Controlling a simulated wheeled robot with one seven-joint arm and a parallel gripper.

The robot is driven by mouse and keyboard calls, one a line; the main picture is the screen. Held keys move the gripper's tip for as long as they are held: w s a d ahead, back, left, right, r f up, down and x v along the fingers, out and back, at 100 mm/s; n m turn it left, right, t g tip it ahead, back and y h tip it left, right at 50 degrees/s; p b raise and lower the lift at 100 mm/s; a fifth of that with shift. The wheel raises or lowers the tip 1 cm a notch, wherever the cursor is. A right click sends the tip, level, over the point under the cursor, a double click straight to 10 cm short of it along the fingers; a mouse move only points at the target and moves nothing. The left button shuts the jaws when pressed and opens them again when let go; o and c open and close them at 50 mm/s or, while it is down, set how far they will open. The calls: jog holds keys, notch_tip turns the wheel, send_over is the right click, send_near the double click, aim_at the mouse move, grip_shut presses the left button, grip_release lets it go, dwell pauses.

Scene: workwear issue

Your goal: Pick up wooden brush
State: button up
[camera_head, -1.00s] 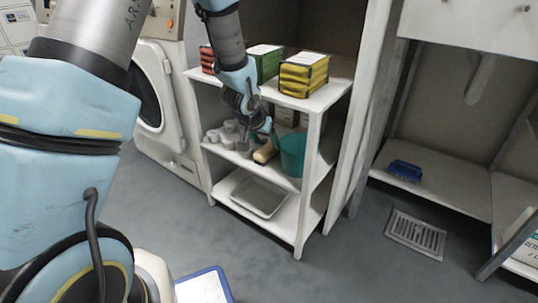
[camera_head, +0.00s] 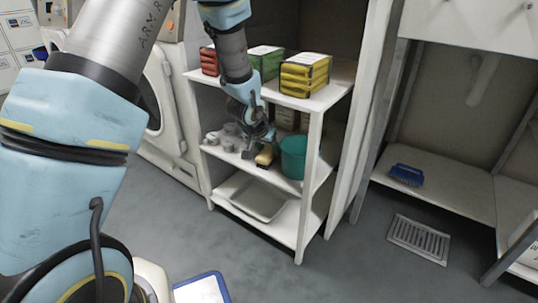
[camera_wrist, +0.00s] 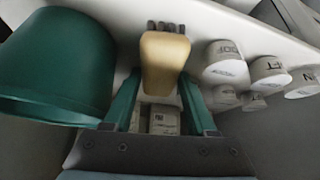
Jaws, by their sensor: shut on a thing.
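The wooden brush (camera_wrist: 164,60) has a tan wooden body, and dark bristles show along its far edge in the wrist view. My gripper (camera_wrist: 158,88) has its two green fingers on either side of the brush and is shut on it. In the head view the brush (camera_head: 265,157) shows as a small tan piece below my gripper (camera_head: 257,145), at the middle shelf of the white rack. The head view is too small to tell whether the brush is clear of the shelf.
A green bucket (camera_wrist: 55,65) stands close beside the brush; it also shows in the head view (camera_head: 293,157). Several white labelled cylinders (camera_wrist: 226,64) stand on the other side. Yellow bundles (camera_head: 304,76) sit on the upper shelf, and a shallow tray (camera_head: 259,199) lies below.

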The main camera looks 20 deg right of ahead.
grip_shut()
jog(key=shift+r+p, duration=0.25)
jog(key=shift+p, duration=0.3)
jog(key=s+a+p, duration=1)
jog(key=s+a, duration=0.1)
jog(key=a, duration=0.2)
jog(key=shift+s+a+f, duration=0.15)
jog(key=shift+s+a, duration=0.2)
